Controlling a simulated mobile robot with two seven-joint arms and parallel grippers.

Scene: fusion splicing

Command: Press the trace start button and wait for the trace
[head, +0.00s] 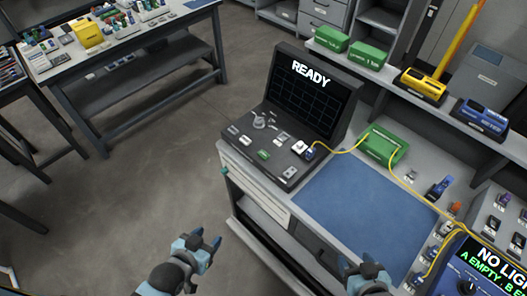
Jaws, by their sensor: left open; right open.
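The trace instrument (293,117) stands on the workbench with a dark gridded screen (311,89) that reads READY. Its sloped panel carries a small green button (263,154), a knob (259,122) and several grey keys. A yellow fibre lead runs from a blue-and-white connector (309,152) at the panel's right side. My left gripper (207,242) is open and empty over the floor, in front of and left of the bench. My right gripper (361,268) is open and empty near the front of the blue mat. Neither touches the instrument.
The blue mat (360,205) is bare. A green box (383,145) with yellow leads sits behind it. A meter (490,265) reading "NO LIG", cut off, stands at right. The shelf holds green boxes (332,38) and yellow and blue devices. Another table (125,50) stands back left.

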